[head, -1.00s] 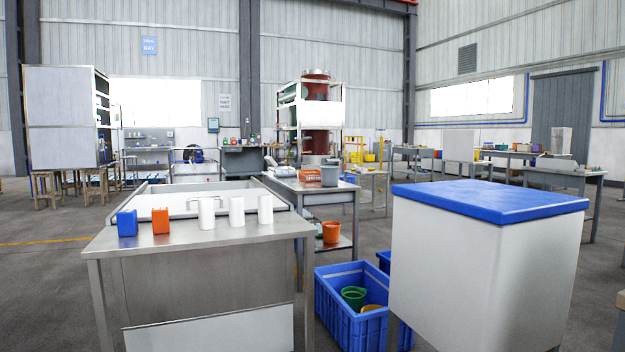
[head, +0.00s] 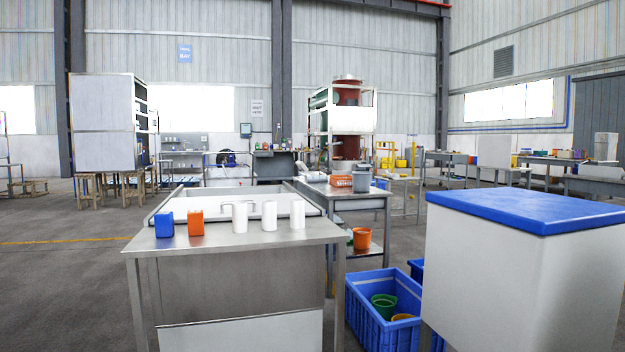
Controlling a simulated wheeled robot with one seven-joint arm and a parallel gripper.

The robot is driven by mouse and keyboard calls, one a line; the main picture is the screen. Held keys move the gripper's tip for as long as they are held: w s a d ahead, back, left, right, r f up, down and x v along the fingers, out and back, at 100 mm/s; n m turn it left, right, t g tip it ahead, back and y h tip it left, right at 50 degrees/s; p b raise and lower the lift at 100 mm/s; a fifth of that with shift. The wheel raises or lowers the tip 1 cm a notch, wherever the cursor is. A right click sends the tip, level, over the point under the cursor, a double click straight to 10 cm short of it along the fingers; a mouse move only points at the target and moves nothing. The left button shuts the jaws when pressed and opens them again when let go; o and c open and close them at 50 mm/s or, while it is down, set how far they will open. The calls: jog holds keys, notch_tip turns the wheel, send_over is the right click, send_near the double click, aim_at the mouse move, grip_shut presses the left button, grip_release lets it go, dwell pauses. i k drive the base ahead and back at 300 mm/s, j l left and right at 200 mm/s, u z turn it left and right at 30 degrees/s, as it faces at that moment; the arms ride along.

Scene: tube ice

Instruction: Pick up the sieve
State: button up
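I cannot make out a sieve for certain. An orange slotted basket (head: 341,181) sits beside a grey tub (head: 361,181) on the metal side table (head: 368,194); I cannot tell whether either is a sieve. My gripper is not in view.
A metal bench (head: 240,240) ahead carries a blue container (head: 164,225), an orange one (head: 196,223) and three white ones. An orange bucket (head: 362,238) is on the side table's lower shelf. A white cabinet with a blue lid (head: 530,208) blocks the right; left floor is clear.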

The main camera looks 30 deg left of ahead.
aim_at(342, 182)
jog(key=u, duration=2.2)
jog(key=i+j+u, duration=0.1)
jog(key=u, duration=0.35)
jog(key=i+u, duration=0.25)
jog(key=u, duration=0.15)
jog(key=i+j, duration=0.1)
jog(key=i, duration=2.65)
jog(key=i+z, duration=0.4)
jog(key=i, duration=0.2)
jog(key=i+j+z, duration=0.2)
jog(key=i+z, duration=0.15)
jog(key=i, duration=0.25)
